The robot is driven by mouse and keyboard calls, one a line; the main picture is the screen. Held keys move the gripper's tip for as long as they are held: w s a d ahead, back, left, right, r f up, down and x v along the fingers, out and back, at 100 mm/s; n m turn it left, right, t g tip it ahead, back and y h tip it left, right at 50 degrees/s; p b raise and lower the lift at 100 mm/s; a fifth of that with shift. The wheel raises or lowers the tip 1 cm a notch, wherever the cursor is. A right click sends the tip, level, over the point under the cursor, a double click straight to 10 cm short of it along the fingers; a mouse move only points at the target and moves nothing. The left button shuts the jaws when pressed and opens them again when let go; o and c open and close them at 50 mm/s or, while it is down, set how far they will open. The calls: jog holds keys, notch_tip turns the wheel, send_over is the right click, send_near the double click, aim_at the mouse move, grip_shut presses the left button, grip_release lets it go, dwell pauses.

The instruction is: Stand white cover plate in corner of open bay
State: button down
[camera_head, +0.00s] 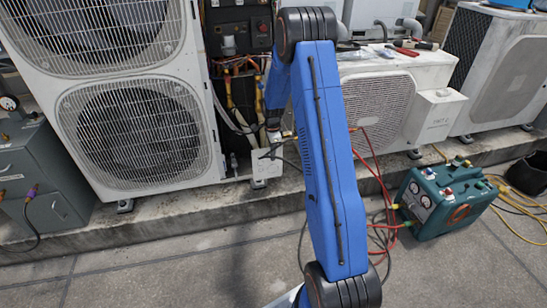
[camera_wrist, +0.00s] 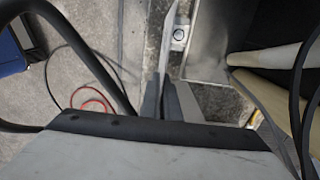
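The open bay (camera_head: 238,85) is the upright gap right of the two-fan condenser, with pipes, wires and a control panel inside. The white cover plate (camera_head: 265,168) shows low at the bay's front, just below my gripper (camera_head: 270,150). In the wrist view the plate (camera_wrist: 177,55) is seen nearly edge-on as a thin pale strip running up from between the close-set fingers (camera_wrist: 170,98). The gripper appears shut on it. The plate's lower edge is close to the ledge; I cannot tell whether it touches. My blue arm hides the bay's right side.
The two-fan condenser (camera_head: 133,130) stands left of the bay on a concrete ledge (camera_head: 190,208). Pale insulated pipes (camera_wrist: 265,62) and a black cable are close right of the gripper in the wrist view. A green recovery machine (camera_head: 440,200) with red hoses stands on the floor at right.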

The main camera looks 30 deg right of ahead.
jog(key=w+d+f, duration=0.2)
jog(key=w, duration=0.5)
jog(key=shift+w, duration=0.35)
dwell(0.7)
jog(key=shift+d+f, duration=0.1)
jog(key=shift+f, duration=0.15)
dwell(1.2)
jog(key=c, duration=1.9)
grip_release()
jog(key=shift+c, duration=0.2)
